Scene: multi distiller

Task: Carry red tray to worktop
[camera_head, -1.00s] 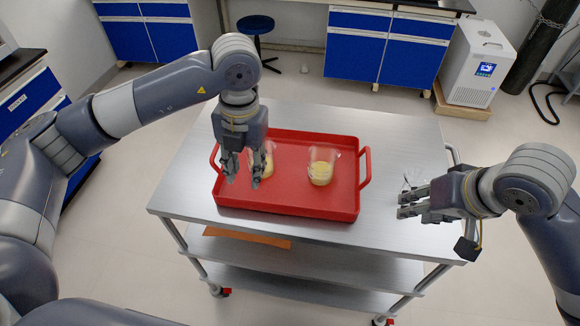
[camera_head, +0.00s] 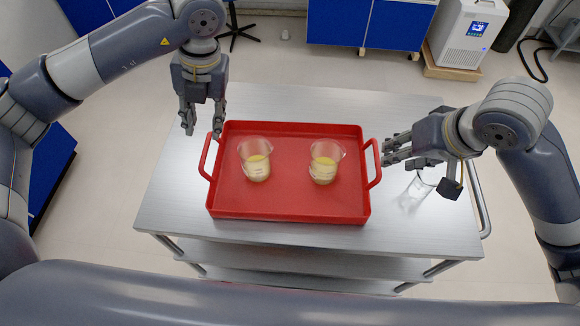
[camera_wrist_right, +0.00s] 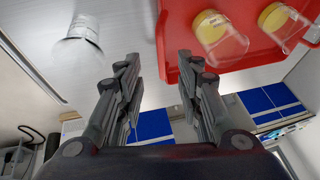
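The red tray (camera_head: 290,207) lies flat on a steel cart top and holds two glass beakers with pale yellow contents, the left beaker (camera_head: 256,162) and the right beaker (camera_head: 325,163). My left gripper (camera_head: 203,118) is open and points down, above and just behind the tray's left handle (camera_head: 205,158). My right gripper (camera_head: 388,150) is open beside the tray's right handle (camera_head: 374,163). In the right wrist view its spread fingers (camera_wrist_right: 159,65) reach toward the tray's red edge (camera_wrist_right: 172,60), with nothing held. Contact with the handle cannot be told.
The steel cart top (camera_head: 165,205) has bare room around the tray. An empty clear glass (camera_head: 420,186) stands right of the tray, under my right gripper; it also shows in the right wrist view (camera_wrist_right: 80,45). Blue cabinets (camera_head: 370,22) and a white machine (camera_head: 468,35) stand behind.

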